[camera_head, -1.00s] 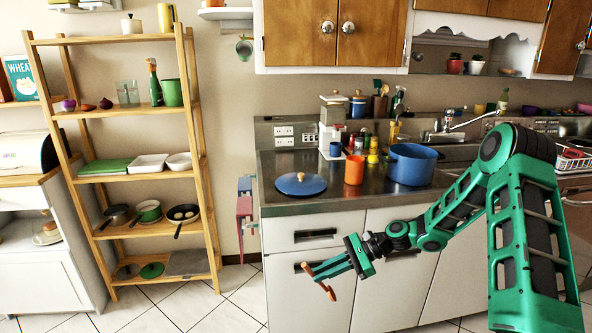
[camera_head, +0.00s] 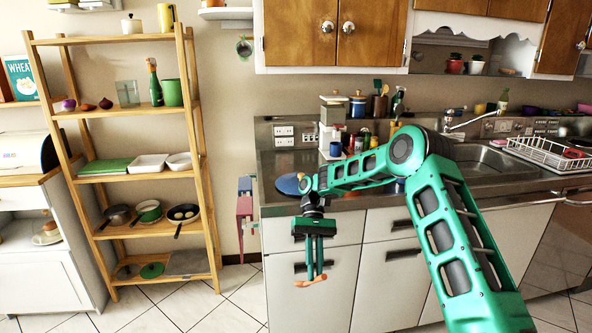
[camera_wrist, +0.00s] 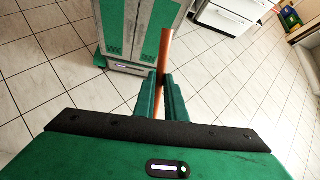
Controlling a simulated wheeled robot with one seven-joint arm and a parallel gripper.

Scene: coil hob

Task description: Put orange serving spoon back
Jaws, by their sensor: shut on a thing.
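The orange serving spoon (camera_head: 310,281) is held in my gripper (camera_head: 315,276), which points down in front of the white lower cabinets. In the wrist view, the spoon's orange handle (camera_wrist: 163,62) stands between the two green fingers of my gripper (camera_wrist: 163,82), which are shut on it. The spoon is well below the counter edge and apart from the cabinet fronts as far as I can tell. Part of the spoon is hidden by the fingers.
A wooden shelf rack (camera_head: 201,150) stands at the left. A white dish rack (camera_head: 548,153) is at the right. The floor in front is clear.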

